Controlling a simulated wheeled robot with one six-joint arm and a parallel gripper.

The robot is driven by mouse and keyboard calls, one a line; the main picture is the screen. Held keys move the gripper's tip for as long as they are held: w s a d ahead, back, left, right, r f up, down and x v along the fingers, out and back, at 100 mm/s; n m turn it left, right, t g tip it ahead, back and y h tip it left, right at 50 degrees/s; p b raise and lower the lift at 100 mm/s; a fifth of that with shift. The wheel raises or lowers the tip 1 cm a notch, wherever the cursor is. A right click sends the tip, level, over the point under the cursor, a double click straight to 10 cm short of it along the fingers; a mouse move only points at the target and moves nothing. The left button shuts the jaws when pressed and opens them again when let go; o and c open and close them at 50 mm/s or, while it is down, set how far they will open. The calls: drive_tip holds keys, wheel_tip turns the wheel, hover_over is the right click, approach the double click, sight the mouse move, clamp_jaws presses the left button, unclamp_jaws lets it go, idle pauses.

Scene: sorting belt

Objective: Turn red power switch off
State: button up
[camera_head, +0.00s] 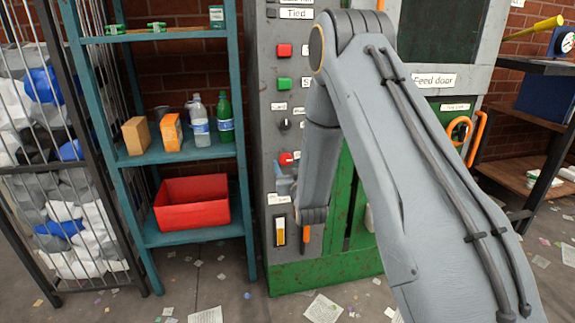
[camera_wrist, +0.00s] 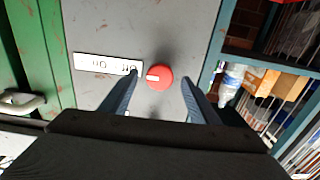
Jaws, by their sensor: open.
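The red power switch (camera_wrist: 159,77) is a round knob with a short white mark on its left part in the wrist view. It sits on a grey panel (camera_wrist: 150,25), beside a white label (camera_wrist: 107,64) whose text I cannot read clearly. In the head view the red switch (camera_head: 286,159) is on the front of the grey cabinet, partly beside my arm. My gripper (camera_wrist: 160,82) is open and empty, with one blue-grey finger on each side of the knob. I see no clear contact. In the head view my gripper (camera_head: 285,182) is just below the switch, mostly hidden by my arm.
The cabinet also has a red button (camera_head: 284,50), a green button (camera_head: 284,84), a black knob (camera_head: 285,125) and a yellow-white switch (camera_head: 280,231). A teal shelf (camera_head: 243,120) with bottles, boxes and a red bin (camera_head: 192,212) stands close to the left.

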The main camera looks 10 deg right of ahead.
drive_tip(key=shift+w, duration=0.8)
drive_tip(key=c, duration=1.1)
drive_tip(key=shift+o, duration=0.2)
